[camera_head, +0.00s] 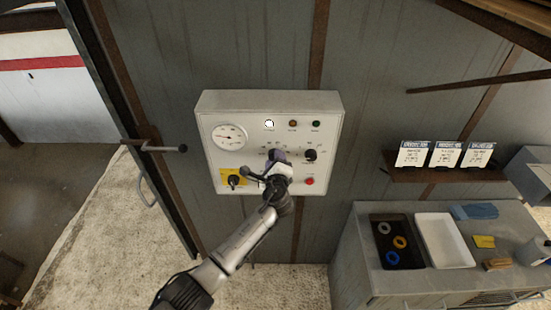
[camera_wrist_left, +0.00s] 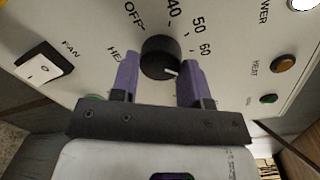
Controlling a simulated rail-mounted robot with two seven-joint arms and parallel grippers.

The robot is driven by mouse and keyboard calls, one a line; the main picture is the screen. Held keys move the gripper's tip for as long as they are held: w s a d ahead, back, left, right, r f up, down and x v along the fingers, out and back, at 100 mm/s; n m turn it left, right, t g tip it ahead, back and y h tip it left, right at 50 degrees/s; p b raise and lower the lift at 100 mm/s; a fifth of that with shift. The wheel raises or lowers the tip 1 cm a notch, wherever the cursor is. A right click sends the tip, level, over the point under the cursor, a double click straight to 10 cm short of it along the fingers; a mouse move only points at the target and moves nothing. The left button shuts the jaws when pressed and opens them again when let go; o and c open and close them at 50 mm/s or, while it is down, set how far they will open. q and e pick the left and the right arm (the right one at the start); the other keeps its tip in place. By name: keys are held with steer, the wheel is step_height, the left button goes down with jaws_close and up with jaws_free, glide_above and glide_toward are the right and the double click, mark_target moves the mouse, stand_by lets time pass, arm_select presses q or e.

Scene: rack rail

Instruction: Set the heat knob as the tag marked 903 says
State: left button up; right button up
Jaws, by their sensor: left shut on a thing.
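A white control panel (camera_head: 275,105) hangs on the grey wall. My left gripper (camera_head: 274,157) is at its middle. In the left wrist view its purple fingers (camera_wrist_left: 160,78) are on either side of the black heat knob (camera_wrist_left: 160,52), shut on it. The knob's white mark points to the lower right, past the printed 60, toward the right finger. OFF, 40, 50 and 60 show around it; any further marks are hidden. Three white tags (camera_head: 413,154), (camera_head: 445,154), (camera_head: 478,155) stand on a shelf at the right. Their print is too small to read, so I cannot tell which is 903.
The panel also has a gauge (camera_head: 229,137), a second black knob (camera_head: 310,155), a red button (camera_head: 309,181) and a yellow-backed switch (camera_head: 233,180). A lever (camera_head: 165,147) sticks out at the left. A cabinet (camera_head: 350,235) with trays stands at the lower right.

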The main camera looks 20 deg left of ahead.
arm_select(q)
steer(key=shift+a+f+m, duration=0.1)
steer(key=shift+m, duration=0.4)
steer(key=o, duration=0.9)
steer(key=shift+o, duration=0.2)
steer(key=b+v, duration=0.2)
steer(key=v, duration=1.1)
steer(key=shift+s+d, duration=0.25)
steer(key=shift+s, duration=0.1)
